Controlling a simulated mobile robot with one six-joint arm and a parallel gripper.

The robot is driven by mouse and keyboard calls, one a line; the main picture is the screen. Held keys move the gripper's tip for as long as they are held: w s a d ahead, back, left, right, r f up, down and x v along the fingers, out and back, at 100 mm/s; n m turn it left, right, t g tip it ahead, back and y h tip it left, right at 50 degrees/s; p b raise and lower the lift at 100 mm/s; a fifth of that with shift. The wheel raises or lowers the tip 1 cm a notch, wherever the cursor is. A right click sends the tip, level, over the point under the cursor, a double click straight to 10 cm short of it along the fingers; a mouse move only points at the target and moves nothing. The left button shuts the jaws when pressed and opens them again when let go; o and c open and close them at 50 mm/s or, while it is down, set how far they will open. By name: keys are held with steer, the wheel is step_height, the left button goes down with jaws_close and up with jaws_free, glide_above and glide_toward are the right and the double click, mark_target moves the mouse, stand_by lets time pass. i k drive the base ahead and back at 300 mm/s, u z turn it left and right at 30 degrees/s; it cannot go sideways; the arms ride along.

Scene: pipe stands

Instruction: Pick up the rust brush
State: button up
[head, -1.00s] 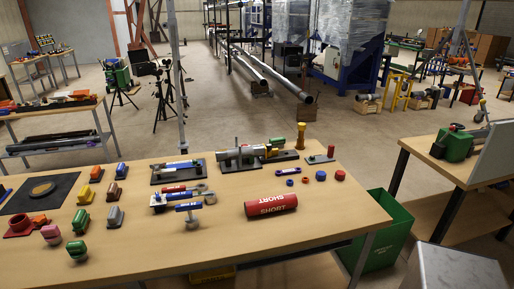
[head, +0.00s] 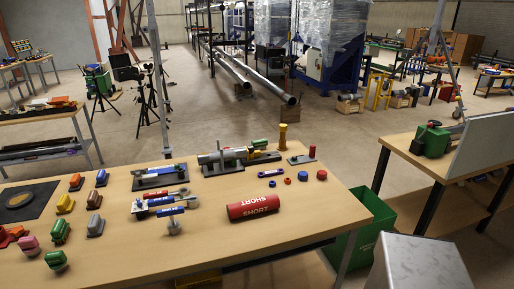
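I cannot tell for sure which item is the rust brush; everything on the wooden table (head: 200,247) is small in the head view. A blue-handled tool (head: 171,212) with a grey foot lies near the middle. Red- and blue-handled tools (head: 160,195) lie just behind it. Several coloured block-like pieces stand at the left, including a yellow one (head: 65,203), a grey one (head: 95,225) and a green one (head: 60,231). My gripper is not in view, and nothing on the table is seen held.
A red cylinder marked SHORT (head: 253,206) lies right of the tools. Clamp-like fixtures (head: 225,160) stand at the table's back. A green bin (head: 372,215) stands beside its right end. A metal box (head: 420,265) is at lower right.

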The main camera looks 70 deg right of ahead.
mark_target(261, 143)
steer(key=u, duration=0.2)
steer(key=k, duration=1.9)
steer(key=z, duration=1.05)
steer(key=i, duration=0.95)
